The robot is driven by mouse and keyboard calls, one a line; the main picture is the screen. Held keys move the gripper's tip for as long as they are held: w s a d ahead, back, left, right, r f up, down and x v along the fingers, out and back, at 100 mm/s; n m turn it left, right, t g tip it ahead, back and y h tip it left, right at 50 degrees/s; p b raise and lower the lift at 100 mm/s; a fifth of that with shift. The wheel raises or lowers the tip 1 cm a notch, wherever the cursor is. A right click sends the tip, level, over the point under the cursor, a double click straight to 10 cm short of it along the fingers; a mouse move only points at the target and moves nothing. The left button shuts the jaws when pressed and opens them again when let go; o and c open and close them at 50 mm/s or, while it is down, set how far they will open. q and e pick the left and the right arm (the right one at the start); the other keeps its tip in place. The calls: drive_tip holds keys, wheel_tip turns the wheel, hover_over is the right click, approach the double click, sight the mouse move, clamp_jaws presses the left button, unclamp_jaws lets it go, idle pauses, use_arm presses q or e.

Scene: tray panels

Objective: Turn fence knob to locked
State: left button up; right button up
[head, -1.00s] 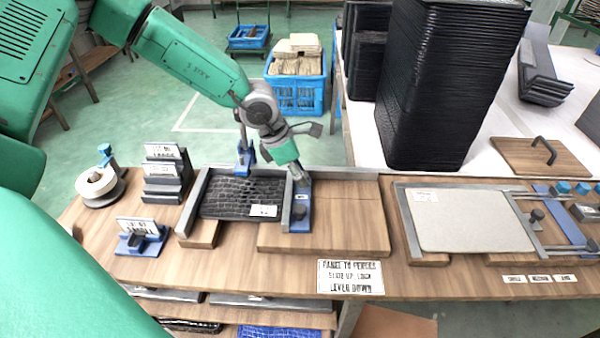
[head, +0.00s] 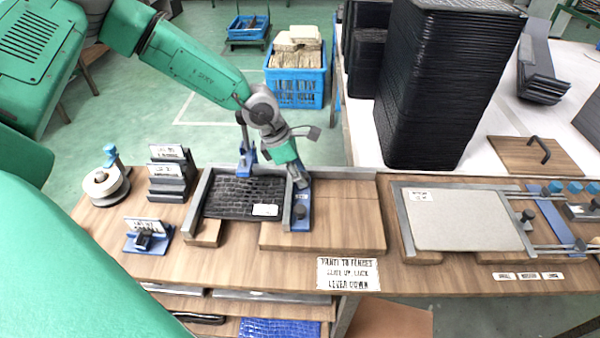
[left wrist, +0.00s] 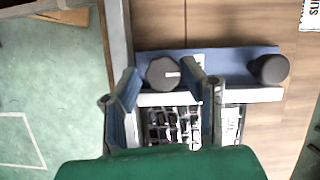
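The fence is a blue plate (left wrist: 222,58) with a grey metal bar along the right side of the tray holder in the head view. It carries two dark round knobs. In the left wrist view, one knob with a white mark (left wrist: 163,72) sits between the fingers of my left gripper (left wrist: 160,72). The other knob (left wrist: 269,68) is apart to the right; it also shows in the head view (head: 299,212). My left gripper also shows in the head view (head: 297,181), pointing down at the fence's far end. Its fingers are spread, with a gap at the left finger.
A black textured panel (head: 240,190) lies against the fence. A sign (head: 348,273) is on the table's front edge. Label stands (head: 168,180) and a tape roll (head: 103,183) are left. A grey board in a frame (head: 465,222) lies right, with black trays (head: 440,90) behind.

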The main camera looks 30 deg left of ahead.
use_arm(q)
drive_tip(key=v, duration=1.1)
drive_tip(key=shift+a+r, duration=0.15)
drive_tip(key=shift+r, duration=0.25)
drive_tip(key=shift+r, duration=0.1)
